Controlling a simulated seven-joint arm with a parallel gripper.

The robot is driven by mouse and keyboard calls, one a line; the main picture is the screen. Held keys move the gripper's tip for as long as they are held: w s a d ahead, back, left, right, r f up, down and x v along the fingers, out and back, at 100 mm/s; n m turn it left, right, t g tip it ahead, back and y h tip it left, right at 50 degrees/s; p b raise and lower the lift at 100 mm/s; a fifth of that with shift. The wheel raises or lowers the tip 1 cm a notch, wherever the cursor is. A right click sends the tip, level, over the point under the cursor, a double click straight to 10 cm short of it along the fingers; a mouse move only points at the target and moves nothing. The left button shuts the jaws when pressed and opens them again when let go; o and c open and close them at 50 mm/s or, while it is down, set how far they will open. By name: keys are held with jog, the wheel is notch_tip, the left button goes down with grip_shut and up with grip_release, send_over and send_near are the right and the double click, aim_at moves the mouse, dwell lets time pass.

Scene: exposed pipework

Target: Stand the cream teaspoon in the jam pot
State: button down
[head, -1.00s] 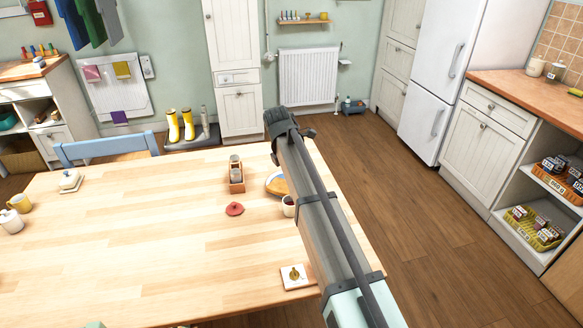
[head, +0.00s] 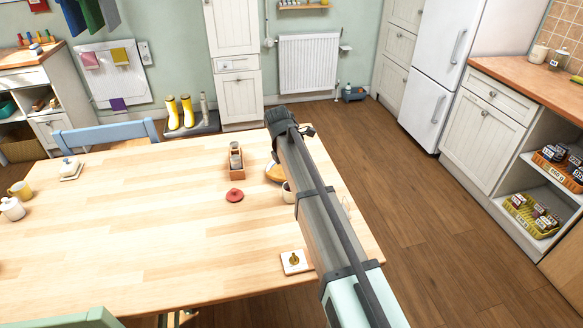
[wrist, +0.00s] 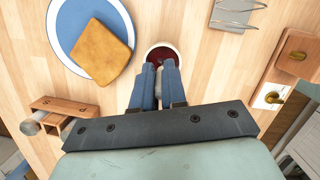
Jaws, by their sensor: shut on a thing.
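The jam pot (wrist: 163,52) is a small round pot with a white rim and dark red inside, in the upper middle of the wrist view. In the head view the pot (head: 287,193) is partly hidden by my arm. My gripper (wrist: 158,68) has its two blue fingers shut on a thin pale piece, the cream teaspoon (wrist: 158,84). The fingertips overlap the pot's near rim in the wrist view. The spoon's lower end is hidden, so I cannot tell whether it is inside the pot. My fingers do not show in the head view.
A wooden caddy (head: 236,172), a red lid (head: 234,195) and a white tile with a brass-coloured piece (head: 295,262) are nearby. A wire rack (wrist: 236,14) is near the pot. The table's left middle is clear.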

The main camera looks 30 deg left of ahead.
jog(key=c, duration=1.1)
grip_release()
jog(key=shift+r, duration=0.1)
jog(key=v, duration=1.3)
jog(key=shift+r, duration=0.35)
